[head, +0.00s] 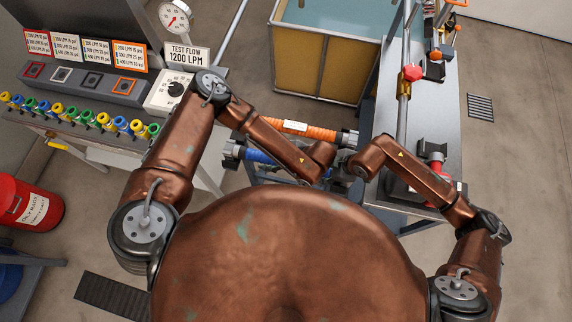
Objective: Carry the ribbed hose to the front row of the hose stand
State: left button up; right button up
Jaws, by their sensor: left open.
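An orange hose (318,132) with a ribbed look, a white label band and a grey end coupling lies crosswise at the middle. A blue hose (256,156) with a dark coupling lies nearer to me, partly behind my left forearm. Both seem to lie on a low dark stand (262,173), mostly hidden by my arms and body. My left gripper (326,178) is at the end of the left forearm, just nearer to me than the orange hose; it is open, its fingers mostly hidden. My right forearm ends beside it, and its gripper's fingers are not clearly seen.
A grey bench (436,118) with red fittings and a pipe is at right. A yellow-sided water tank (322,62) stands behind the hoses. At left is a panel table (95,140) with coloured caps and a gauge (175,17).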

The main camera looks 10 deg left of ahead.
jog(key=v, duration=0.7)
dwell(0.4)
